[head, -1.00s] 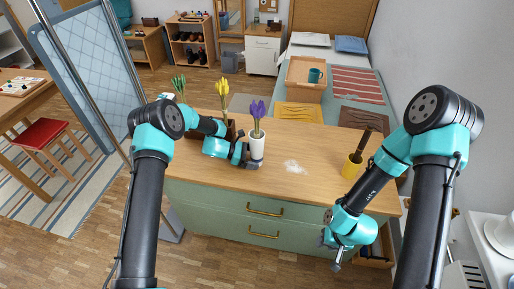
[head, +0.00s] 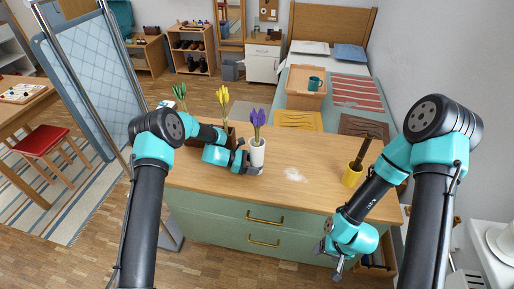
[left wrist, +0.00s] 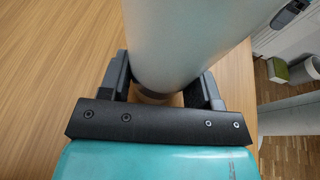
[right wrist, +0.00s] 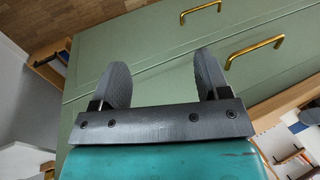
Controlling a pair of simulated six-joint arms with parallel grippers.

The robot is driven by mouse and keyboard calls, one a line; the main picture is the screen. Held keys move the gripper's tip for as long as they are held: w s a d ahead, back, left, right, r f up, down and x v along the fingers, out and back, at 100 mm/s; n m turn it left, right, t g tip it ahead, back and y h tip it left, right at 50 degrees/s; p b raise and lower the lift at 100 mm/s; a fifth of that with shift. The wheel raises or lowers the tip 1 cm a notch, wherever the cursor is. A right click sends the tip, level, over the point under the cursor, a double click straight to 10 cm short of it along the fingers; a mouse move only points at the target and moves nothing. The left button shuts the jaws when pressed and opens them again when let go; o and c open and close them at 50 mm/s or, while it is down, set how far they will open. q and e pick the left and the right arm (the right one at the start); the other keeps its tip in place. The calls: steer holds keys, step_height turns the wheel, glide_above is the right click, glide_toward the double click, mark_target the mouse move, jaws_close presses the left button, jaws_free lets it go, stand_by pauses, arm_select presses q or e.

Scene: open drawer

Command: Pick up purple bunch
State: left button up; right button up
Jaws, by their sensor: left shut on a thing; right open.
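The purple bunch (head: 258,118) of flowers stands upright in a white vase (head: 257,153) on the wooden counter. My left gripper (head: 250,166) is shut around the lower part of the vase, which fills the space between its fingers in the left wrist view (left wrist: 185,45). The blooms are out of sight there. I cannot tell whether the vase base touches the counter. My right gripper (head: 336,260) is open and empty, low in front of the cabinet's right end. In the right wrist view its two fingers (right wrist: 160,80) stand apart before the green drawer fronts.
Yellow flowers (head: 223,98) and a green plant (head: 180,92) stand left of the vase, partly behind my left arm. A yellow cup (head: 352,174) with a dark upright object stands at the right. A white patch (head: 296,174) marks the otherwise clear counter middle.

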steer(key=shift+o, duration=0.5)
steer(key=shift+w, duration=0.15)
